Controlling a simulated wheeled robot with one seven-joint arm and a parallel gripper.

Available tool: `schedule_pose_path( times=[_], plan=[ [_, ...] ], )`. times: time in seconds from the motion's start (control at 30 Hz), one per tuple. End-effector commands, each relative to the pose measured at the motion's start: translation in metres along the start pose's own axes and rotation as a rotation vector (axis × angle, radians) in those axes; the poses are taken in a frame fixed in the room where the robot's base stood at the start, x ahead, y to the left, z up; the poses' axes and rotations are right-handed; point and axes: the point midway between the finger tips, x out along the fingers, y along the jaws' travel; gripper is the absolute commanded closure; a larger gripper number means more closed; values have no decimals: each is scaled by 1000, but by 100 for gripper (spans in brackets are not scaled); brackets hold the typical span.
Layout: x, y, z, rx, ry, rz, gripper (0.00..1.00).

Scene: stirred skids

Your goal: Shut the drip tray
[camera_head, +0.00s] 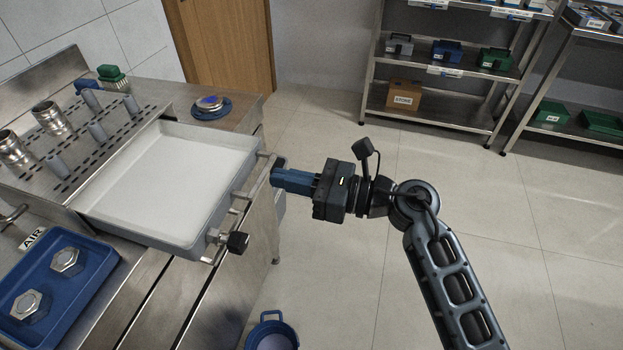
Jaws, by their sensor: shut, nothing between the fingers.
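The drip tray (160,180) is a shallow grey pan with a pale inside, pulled out from under the perforated rack on the steel bench. A bar handle (252,192) runs along its right-hand front, with a dark knob (238,242) at the near corner. My gripper (275,178) is shut, its blue fingers pointing left at the far part of the handle. The fingertips are at or very close to the bar; I cannot tell whether they touch. Nothing shows between the fingers.
Metal parts stand on the perforated rack (88,118). A blue tray (60,290) with hex nuts lies at the near left, and a blue dish (211,107) behind. A blue bucket (271,333) stands on the floor. Shelves (450,75) are at the back; the right floor is clear.

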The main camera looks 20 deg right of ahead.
Motion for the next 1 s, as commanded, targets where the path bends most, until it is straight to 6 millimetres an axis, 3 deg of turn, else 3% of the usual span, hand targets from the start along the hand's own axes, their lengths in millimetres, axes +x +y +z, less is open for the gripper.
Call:
schedule_pose_path(
  times=[0.63,0.77,1.0],
  plan=[
    [17,0,0,1,-1,-1,100],
    [38,-1,1,1,-2,-1,100],
    [100,-1,0,0,-2,-1,100]
  ],
)
